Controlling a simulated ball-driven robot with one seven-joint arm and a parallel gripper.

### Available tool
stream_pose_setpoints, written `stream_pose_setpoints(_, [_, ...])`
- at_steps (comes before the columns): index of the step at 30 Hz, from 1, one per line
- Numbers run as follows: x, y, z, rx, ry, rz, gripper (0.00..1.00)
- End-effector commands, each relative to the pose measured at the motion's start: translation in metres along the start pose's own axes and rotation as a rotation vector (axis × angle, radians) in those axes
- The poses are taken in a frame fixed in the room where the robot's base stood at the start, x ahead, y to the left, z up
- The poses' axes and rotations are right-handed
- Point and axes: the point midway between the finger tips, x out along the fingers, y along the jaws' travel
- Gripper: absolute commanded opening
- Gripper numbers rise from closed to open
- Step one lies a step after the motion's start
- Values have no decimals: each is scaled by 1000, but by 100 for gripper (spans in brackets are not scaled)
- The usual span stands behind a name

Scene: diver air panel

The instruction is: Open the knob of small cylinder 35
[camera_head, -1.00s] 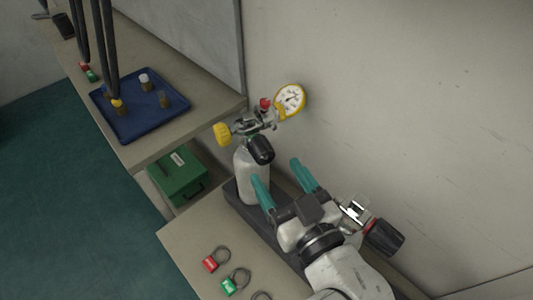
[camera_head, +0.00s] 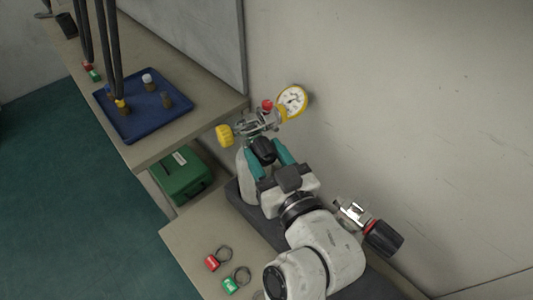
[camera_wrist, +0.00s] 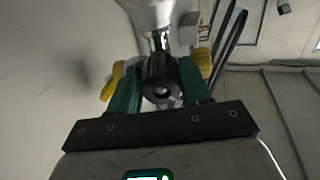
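A pale small cylinder (camera_head: 242,182) stands in a dark base near the wall, partly hidden by my gripper. No number on it is readable. Its black knob (camera_head: 263,150) faces my gripper; the knob also shows in the wrist view (camera_wrist: 161,80). My gripper (camera_head: 266,153) has its two teal fingers on either side of this knob, with the knob between them. In the wrist view the fingers (camera_wrist: 160,85) lie very close to the knob's sides; whether both touch it is not clear.
A yellow knob (camera_head: 224,134), a red knob (camera_head: 267,105) and a yellow-rimmed gauge (camera_head: 292,101) sit close around the valve. Another valve with a black knob (camera_head: 383,239) is at right. The wall (camera_head: 400,120) is close behind. Red (camera_head: 212,263) and green (camera_head: 230,285) tags lie on the bench.

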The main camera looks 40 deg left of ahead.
Motion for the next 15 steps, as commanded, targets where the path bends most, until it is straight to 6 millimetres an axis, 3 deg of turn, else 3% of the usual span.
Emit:
stream_pose_setpoints(10, [0,0,0,0,0,1,14])
stream_pose_setpoints(15, [0,1,-2,47,-1,2,13])
